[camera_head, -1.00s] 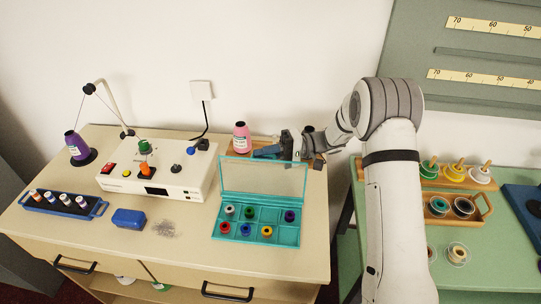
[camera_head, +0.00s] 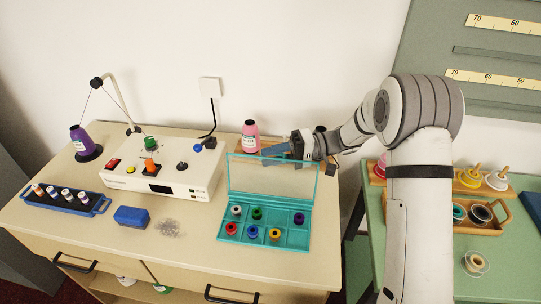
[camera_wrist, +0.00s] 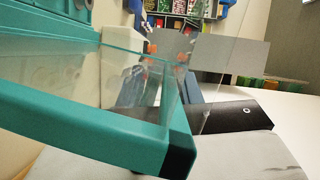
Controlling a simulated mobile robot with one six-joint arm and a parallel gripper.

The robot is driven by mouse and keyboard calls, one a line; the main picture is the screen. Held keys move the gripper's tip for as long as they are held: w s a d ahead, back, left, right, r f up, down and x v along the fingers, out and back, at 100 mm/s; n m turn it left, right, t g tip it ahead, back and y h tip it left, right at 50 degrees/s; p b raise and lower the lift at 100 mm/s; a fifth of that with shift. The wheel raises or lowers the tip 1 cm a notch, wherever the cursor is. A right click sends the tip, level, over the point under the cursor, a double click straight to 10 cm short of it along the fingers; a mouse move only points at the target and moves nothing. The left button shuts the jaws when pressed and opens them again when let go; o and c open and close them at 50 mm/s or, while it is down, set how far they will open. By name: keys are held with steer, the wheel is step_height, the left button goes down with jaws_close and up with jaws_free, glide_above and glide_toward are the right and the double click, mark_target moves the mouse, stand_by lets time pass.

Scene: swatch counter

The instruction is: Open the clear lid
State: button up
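The teal box (camera_head: 267,243) sits near the right end of the wooden counter. Its clear lid (camera_head: 272,179) stands up along the box's back side, open, with the compartments uncovered. Several coloured spools lie in the compartments. My gripper (camera_head: 276,154) is at the lid's top edge, toward its middle and right; I cannot tell whether it touches the lid. Its blue-grey fingertips point left. In the wrist view, a teal rim (camera_wrist: 85,112) with a clear panel fills the left foreground. The gap between the fingers does not show clearly.
A pink thread cone (camera_head: 250,137) stands just behind the lid. A white control box (camera_head: 165,172) with knobs is to the left. The counter's right edge is close to the teal box.

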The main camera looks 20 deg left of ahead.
steer(key=b+v, duration=0.1)
steer(key=v, duration=0.6)
steer(key=shift+w+d, duration=0.2)
steer(key=shift+d, duration=0.15)
